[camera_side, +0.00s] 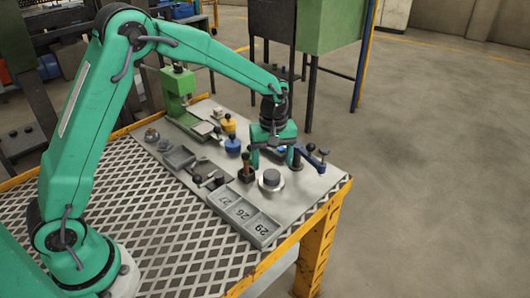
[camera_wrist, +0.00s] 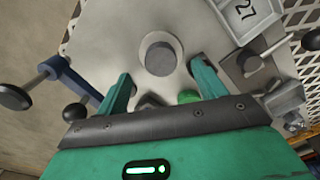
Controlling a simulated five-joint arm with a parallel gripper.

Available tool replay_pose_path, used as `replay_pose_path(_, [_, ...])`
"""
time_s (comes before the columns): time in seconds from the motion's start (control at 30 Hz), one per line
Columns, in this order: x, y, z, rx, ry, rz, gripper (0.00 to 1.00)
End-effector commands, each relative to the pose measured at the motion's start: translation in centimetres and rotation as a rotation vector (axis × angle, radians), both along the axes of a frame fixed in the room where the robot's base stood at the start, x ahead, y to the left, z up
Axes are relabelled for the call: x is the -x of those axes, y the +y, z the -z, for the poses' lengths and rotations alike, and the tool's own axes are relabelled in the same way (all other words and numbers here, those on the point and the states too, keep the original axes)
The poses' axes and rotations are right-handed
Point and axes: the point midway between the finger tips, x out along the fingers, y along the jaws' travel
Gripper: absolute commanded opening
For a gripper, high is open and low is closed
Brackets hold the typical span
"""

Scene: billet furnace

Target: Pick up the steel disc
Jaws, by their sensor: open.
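The steel disc (camera_side: 271,177) is a short dark grey cylinder standing upright on a paler round base near the front right of the grey work plate. In the wrist view the disc (camera_wrist: 160,57) and its pale ring are near the top centre. My green gripper (camera_side: 276,164) is open and empty, pointing down just behind the disc in the side view. In the wrist view the two fingers of my gripper (camera_wrist: 163,70) are spread on either side of the picture's middle, with the disc just beyond their tips. I see no contact with the disc.
A numbered grey tray (camera_side: 242,215) lies left and in front of the disc. A blue clamp (camera_side: 312,157) with a dark knob stands close on the right. A dark-knobbed brown handle (camera_side: 246,170) is close on the left. A green press (camera_side: 178,95) stands at the back.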

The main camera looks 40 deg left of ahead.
Motion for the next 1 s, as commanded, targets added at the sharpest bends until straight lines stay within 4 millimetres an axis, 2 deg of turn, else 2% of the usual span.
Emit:
replay_pose_path(0.5, [-0.1,0.3,4.8,0.0,0.002,0.0,0.7])
replay_pose_path(1.0, [-0.2,0.3,5.1,0.0,0.0,0.0,0.7])
